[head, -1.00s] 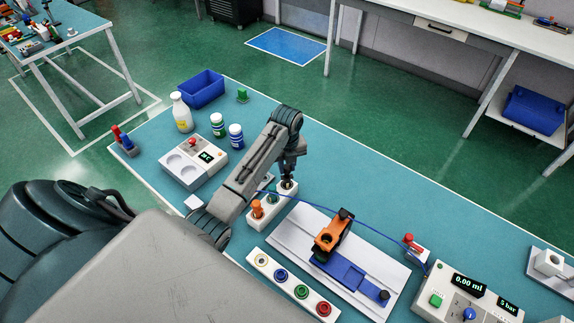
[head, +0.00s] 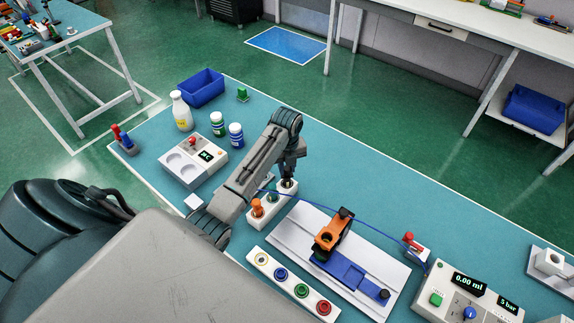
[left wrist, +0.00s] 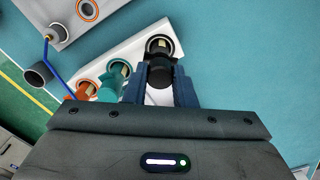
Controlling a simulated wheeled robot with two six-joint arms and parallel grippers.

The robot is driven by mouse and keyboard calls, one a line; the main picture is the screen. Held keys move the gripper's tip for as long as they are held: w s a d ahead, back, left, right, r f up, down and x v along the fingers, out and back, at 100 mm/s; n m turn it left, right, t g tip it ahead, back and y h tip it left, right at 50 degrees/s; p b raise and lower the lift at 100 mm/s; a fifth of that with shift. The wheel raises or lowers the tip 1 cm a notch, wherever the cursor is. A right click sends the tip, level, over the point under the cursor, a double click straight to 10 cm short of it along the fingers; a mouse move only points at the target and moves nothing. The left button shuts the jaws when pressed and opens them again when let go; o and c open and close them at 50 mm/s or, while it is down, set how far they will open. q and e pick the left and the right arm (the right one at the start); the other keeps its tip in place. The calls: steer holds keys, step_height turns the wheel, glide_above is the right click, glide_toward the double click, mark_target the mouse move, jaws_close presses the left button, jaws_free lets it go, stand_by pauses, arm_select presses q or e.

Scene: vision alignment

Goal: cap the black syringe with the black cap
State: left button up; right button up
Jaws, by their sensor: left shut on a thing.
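My left gripper (head: 287,180) is at the far end of a small white rack (head: 267,215). In the left wrist view its two fingers (left wrist: 160,88) are shut on an upright black piece (left wrist: 158,72). That piece stands in or just above the rack's dark-rimmed end slot (left wrist: 160,45); I cannot tell which, nor whether it is the black cap or part of the black syringe. An orange piece (head: 257,208) and a green one (head: 273,197) stand in the same rack. No other black syringe can be clearly made out. My right gripper is not in view.
A white plate with a blue slide (head: 350,271) and orange clamp (head: 328,241) lies right of the rack. A strip with coloured rings (head: 292,286) is in front. A blue line (head: 345,221) crosses to the control box (head: 450,305).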

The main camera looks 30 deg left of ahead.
arm_select(q)
steer(key=shift+f, duration=0.4)
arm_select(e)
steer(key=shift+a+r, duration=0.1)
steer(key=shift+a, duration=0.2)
arm_select(q)
steer(key=shift+f, duration=0.35)
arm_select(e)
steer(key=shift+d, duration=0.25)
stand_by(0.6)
arm_select(q)
steer(key=o, duration=1.4)
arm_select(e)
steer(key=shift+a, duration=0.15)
arm_select(q)
steer(key=shift+r, duration=3.55)
